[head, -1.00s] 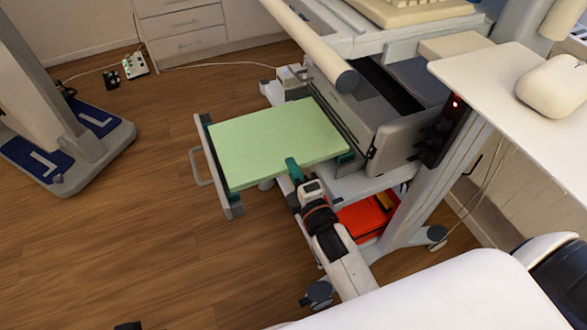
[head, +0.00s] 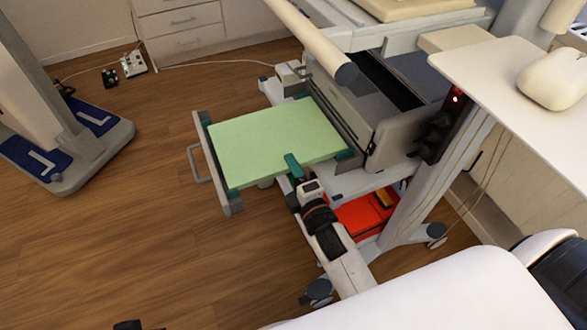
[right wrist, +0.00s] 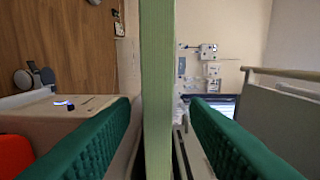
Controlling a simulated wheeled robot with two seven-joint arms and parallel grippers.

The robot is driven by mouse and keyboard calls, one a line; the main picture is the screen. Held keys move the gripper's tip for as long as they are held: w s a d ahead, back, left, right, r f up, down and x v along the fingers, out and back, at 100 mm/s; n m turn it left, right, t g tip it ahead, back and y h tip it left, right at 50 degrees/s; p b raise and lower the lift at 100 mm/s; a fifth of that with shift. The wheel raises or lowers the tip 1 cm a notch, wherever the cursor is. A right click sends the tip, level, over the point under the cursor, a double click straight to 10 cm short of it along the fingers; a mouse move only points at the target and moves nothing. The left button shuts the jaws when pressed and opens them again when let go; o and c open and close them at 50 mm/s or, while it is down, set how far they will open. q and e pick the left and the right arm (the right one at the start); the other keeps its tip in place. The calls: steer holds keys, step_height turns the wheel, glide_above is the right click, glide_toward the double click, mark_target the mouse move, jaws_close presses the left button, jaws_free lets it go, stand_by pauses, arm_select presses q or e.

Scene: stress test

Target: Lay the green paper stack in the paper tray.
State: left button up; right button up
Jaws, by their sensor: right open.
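The green paper stack (head: 270,138) lies flat over the pulled-out paper tray (head: 230,203), between its front wall with the handle and the printer side. I cannot tell if its underside rests fully on the tray floor. My right gripper (head: 292,165) is at the stack's near edge, one green finger showing above it. In the right wrist view, the stack (right wrist: 158,90) shows edge-on as a green band between the two green fingers (right wrist: 160,125). The fingers are open, with a gap on each side of the stack. My left gripper does not show clearly.
The printer (head: 395,140) stands on a cart at the right, under a pale bar (head: 315,42). A red box (head: 362,218) sits on the cart's lower shelf. A white surface with a mouse (head: 552,80) is at the right.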

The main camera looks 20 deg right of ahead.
steer(key=s+p, duration=0.1)
steer(key=s, duration=1.1)
steer(key=shift+d+r+p, duration=0.15)
steer(key=shift+d+p, duration=0.05)
steer(key=shift+p, duration=0.15)
